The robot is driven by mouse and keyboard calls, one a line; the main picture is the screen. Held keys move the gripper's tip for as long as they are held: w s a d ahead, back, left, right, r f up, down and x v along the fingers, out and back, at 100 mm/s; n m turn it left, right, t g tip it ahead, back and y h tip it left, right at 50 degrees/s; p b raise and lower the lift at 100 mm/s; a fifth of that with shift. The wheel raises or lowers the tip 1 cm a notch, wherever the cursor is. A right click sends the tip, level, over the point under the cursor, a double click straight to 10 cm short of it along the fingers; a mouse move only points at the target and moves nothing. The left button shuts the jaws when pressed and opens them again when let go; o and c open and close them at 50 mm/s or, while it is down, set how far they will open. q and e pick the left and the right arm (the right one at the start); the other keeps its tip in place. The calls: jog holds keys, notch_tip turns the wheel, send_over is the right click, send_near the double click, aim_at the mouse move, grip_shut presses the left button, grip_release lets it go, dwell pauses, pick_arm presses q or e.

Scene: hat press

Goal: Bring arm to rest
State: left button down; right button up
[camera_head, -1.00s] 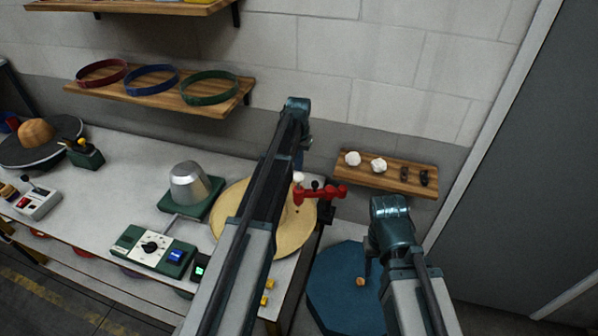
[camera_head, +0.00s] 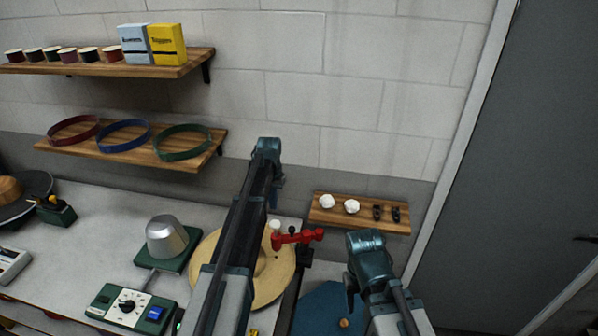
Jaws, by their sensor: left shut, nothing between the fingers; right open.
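My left arm (camera_head: 228,240) reaches up from the bottom middle, over the straw hat brim and the workbench. Its teal upper joint (camera_head: 267,151) stands in front of the wall, left of the small shelf. My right arm (camera_head: 388,300) comes in at the bottom, right of centre. Its teal joint (camera_head: 370,254) is just below the small shelf in the picture, beside the blue surface. No fingers of either gripper can be made out; both are hidden behind the arm links or out of the picture.
A straw hat brim (camera_head: 276,275) lies on the workbench (camera_head: 95,230) near a red clamp (camera_head: 297,238), a metal dome (camera_head: 166,238) and a control box (camera_head: 130,308). A small shelf (camera_head: 330,214), a band shelf (camera_head: 212,150) and an upper shelf (camera_head: 195,62) are on the wall.

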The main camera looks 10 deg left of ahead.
pick_arm(q)
jog(key=s+d+f+m+b, duration=0.1)
jog(key=s+d+f+b, duration=0.5)
jog(key=s, duration=0.4)
jog(key=s+d+f+m+b, duration=0.1)
jog(key=s+d+f+b, duration=0.5)
jog(key=s, duration=0.4)
jog(key=s+d+f+m+y+b, duration=0.1)
jog(key=s+d+f+b, duration=0.5)
jog(key=s, duration=0.5)
jog(key=shift+d+m, duration=0.4)
